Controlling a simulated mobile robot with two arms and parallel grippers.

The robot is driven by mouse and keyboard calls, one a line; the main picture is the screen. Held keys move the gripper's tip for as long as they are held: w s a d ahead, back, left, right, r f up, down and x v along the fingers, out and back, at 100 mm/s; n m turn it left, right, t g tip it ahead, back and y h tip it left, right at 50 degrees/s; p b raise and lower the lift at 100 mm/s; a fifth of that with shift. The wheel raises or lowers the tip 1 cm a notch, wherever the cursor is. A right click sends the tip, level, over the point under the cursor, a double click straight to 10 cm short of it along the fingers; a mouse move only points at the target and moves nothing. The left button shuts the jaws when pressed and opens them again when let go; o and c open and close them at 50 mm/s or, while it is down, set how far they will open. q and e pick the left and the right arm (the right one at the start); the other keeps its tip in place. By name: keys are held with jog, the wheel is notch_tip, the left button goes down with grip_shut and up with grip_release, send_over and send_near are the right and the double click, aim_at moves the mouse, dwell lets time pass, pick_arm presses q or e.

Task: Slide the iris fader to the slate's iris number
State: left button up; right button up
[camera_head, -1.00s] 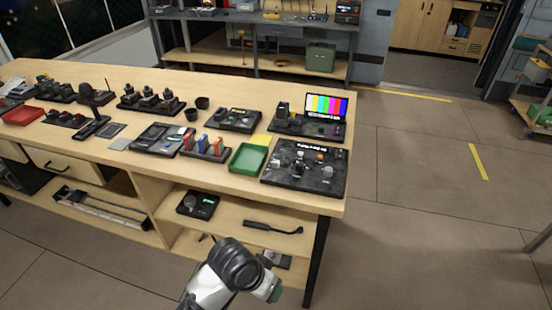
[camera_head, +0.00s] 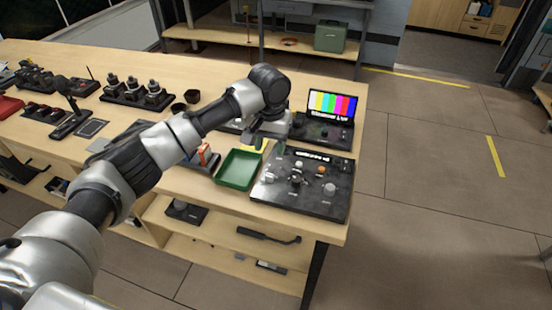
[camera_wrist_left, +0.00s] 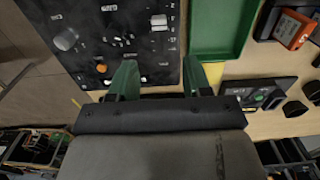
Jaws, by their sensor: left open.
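A dark control panel (camera_head: 310,205) with several knobs lies near the table's front right corner. In the left wrist view the panel (camera_wrist_left: 130,55) shows a grey knob (camera_wrist_left: 66,38), an orange knob (camera_wrist_left: 101,68) and a pale slider cap (camera_wrist_left: 158,20) beside a scale of small marks; this looks like the iris fader. My left gripper (camera_head: 269,146) is open and empty, above the panel's back left edge. Its green fingers (camera_wrist_left: 160,80) are apart. A colour-bar monitor (camera_head: 332,104) has text below the bars that I cannot read. I cannot identify the slate. My right gripper is out of view.
A green tray (camera_head: 238,170) sits just left of the panel. My left arm crosses over the table and hides some items. A stand with several dark cylinders (camera_head: 137,94) is farther left. Floor right of the table is clear.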

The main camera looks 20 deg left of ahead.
aim_at(269, 175)
pick_arm(q)
jog(key=f, duration=0.1)
jog(key=s+f, duration=0.2)
jog(key=shift+f+p, duration=0.25)
jog(key=shift+p, duration=0.15)
jog(key=f, duration=0.3)
jog(key=shift+w+f, duration=0.3)
jog(key=shift+w, duration=0.05)
notch_tip(269, 175, down, 2)
jog(key=shift+f, duration=0.35)
jog(key=shift+c, duration=0.2)
jog(key=c, duration=0.5)
grip_shut()
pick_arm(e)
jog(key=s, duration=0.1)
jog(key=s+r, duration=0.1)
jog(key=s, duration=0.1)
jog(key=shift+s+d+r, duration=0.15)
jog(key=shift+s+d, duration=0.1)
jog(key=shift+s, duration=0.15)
